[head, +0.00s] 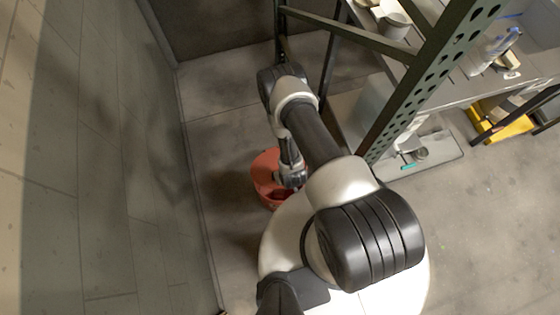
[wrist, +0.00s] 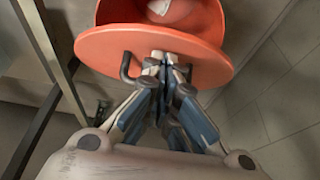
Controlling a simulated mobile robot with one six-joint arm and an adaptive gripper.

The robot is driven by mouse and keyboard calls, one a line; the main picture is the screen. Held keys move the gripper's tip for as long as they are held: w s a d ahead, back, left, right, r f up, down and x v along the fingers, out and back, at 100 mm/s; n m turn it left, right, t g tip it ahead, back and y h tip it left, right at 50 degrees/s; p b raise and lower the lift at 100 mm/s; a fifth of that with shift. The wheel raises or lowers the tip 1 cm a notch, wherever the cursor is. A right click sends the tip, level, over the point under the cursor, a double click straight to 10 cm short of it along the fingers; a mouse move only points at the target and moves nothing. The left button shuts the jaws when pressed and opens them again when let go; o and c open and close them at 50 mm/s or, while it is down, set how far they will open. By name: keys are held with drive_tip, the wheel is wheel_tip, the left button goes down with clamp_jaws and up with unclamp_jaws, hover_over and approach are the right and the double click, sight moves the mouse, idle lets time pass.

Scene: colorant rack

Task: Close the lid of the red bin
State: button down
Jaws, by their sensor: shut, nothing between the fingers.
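The red bin (head: 264,172) stands on the floor in the head view, partly hidden behind my arm. In the wrist view the bin (wrist: 218,22) is at the top, and I see into its opening. The red lid (wrist: 105,47) is a wide disc edge on the near side of the opening, so the bin is open. A dark curved handle (wrist: 126,68) shows at the lid's left. My gripper (wrist: 160,62) is shut and empty, its fingertips overlapping the lid in the picture. I cannot tell whether they touch. In the head view my gripper (head: 290,178) is over the bin's right side.
Something whitish (wrist: 168,8) lies inside the bin. A metal rack (head: 428,85) with shelves stands to the right of the bin in the head view. A panelled wall (head: 105,150) is on the left. Bare floor (head: 225,110) lies behind the bin.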

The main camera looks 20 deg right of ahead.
drive_tip(key=s+f+b, duration=0.3)
drive_tip(key=s+f, duration=0.1)
drive_tip(key=f, duration=0.4)
drive_tip(key=shift+s+f+b, duration=0.15)
drive_tip(key=shift+f+b, duration=0.1)
drive_tip(key=shift+b, duration=0.1)
